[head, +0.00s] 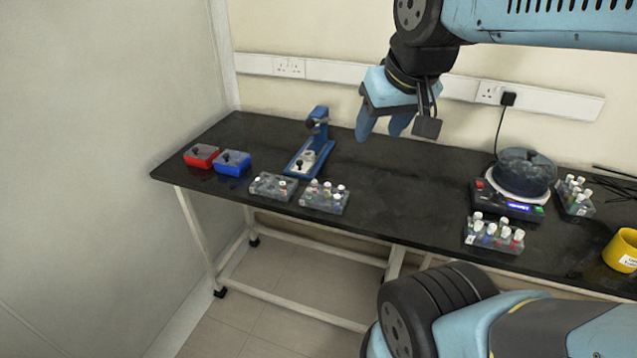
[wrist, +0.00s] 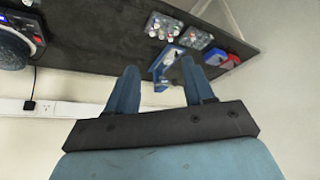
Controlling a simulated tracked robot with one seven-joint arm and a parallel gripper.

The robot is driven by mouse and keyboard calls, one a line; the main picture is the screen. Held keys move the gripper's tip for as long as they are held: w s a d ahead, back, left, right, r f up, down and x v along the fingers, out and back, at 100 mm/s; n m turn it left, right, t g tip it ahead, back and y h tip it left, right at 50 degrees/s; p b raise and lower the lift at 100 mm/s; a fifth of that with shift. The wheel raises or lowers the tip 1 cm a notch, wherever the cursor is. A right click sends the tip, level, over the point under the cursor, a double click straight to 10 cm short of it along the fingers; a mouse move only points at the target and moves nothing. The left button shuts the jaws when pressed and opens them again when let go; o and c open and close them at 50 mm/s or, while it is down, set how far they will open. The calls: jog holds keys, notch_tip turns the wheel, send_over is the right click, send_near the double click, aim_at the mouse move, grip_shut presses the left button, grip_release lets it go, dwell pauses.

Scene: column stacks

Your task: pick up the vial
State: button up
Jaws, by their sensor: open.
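Several small capped vials stand in clear racks on the black bench. One rack (head: 323,205) and another rack (head: 262,193) are at the front left, a third rack (head: 480,246) is at the front right, and a fourth rack (head: 585,208) is beside the hotplate. Which vial is meant cannot be told. My gripper (head: 380,133) is open and empty, high above the back of the bench, well apart from every rack. In the wrist view, its two blue fingers are spread, with two racks (wrist: 163,30) (wrist: 196,42) beyond them.
A blue stand (head: 320,135) is behind the left racks, with a red box (head: 201,160) and blue box (head: 232,170) at left. A hotplate (head: 482,196) with a dark pot (head: 525,170) and a yellow container (head: 622,252) are at right. The bench middle is mostly clear.

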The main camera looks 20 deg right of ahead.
jog(key=w+f+n+g+y, duration=0.15)
jog(key=w+f, duration=0.35)
jog(key=w, duration=0.8)
jog(key=n+g+h, duration=0.1)
jog(key=g, duration=0.2)
send_near(327, 184)
notch_tip(327, 184, down, 3)
jog(key=shift+w+d+r+t, duration=0.1)
jog(key=shift+w+t, duration=0.05)
jog(key=shift+t, duration=0.1)
jog(key=shift+w+a+f, duration=0.1)
jog(key=shift+w+f, duration=0.05)
jog(key=shift+f, duration=1.4)
jog(key=shift+w+a+f, duration=0.1)
jog(key=shift+w+f, duration=0.05)
jog(key=shift+f, duration=1.4)
grip_shut()
